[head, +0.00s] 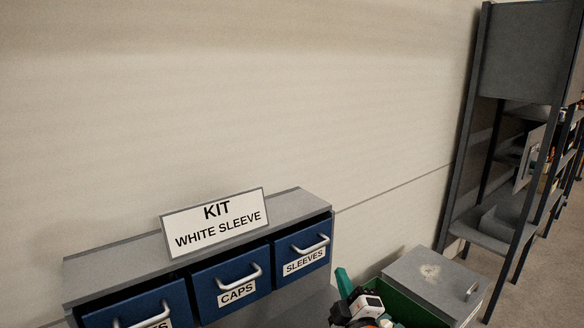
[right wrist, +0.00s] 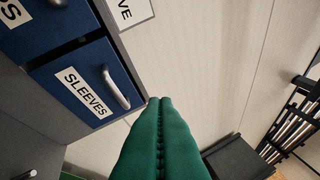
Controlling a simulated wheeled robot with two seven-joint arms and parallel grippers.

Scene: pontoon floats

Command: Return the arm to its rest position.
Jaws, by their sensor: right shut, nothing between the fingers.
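My right gripper (head: 343,281) shows at the bottom of the head view, its green fingers pointing up, below and right of the SLEEVES drawer. In the right wrist view its two green fingers (right wrist: 159,108) are pressed together with nothing between them. The part of my right arm behind the fingers is white and dark and cut off by the lower edge of the head view. My left gripper is in neither view.
A grey cabinet (head: 290,205) holds blue drawers, including CAPS (head: 222,282) and SLEEVES (head: 297,248). A KIT WHITE SLEEVE sign (head: 215,222) stands on top. A green-walled box (head: 405,303) and grey lid (head: 430,277) lie right of my gripper. A tall rack (head: 468,150) stands further right.

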